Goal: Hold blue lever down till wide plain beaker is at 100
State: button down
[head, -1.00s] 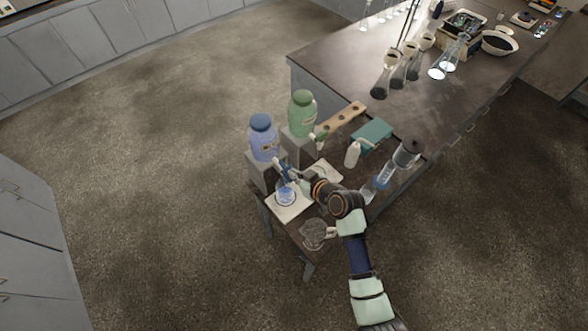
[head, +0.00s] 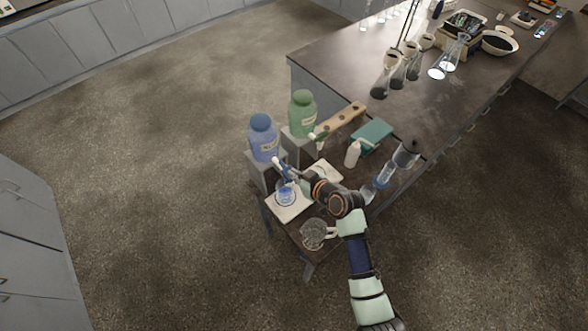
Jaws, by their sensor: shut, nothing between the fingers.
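A jar with a blue lid (head: 262,140) stands on a grey block at the left of the low bench. Its blue lever and tap (head: 280,162) stick out at the front right. A clear beaker (head: 286,196) with blue liquid stands on a white pad below the tap. Its graduations and exact liquid level are too small to read. My gripper (head: 294,179) is shut and empty beside the lever, above the beaker's right side. Whether it touches the lever I cannot tell.
A green-lidded jar (head: 302,112) with a green tap stands behind. A second pale pad (head: 327,172), a glass mug (head: 314,233), a white bottle (head: 353,154), a teal box (head: 372,135) and a tall cylinder with blue liquid (head: 386,175) crowd the bench around my arm.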

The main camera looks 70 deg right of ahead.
jog(key=shift+r, duration=0.1)
jog(key=shift+r+p, duration=0.7)
jog(key=shift+r, duration=0.15)
jog(key=s+a+r+p, duration=0.3)
jog(key=s+r, duration=0.3)
jog(key=r, duration=0.4)
jog(key=shift+a+r, duration=0.4)
jog(key=shift+a, duration=0.15)
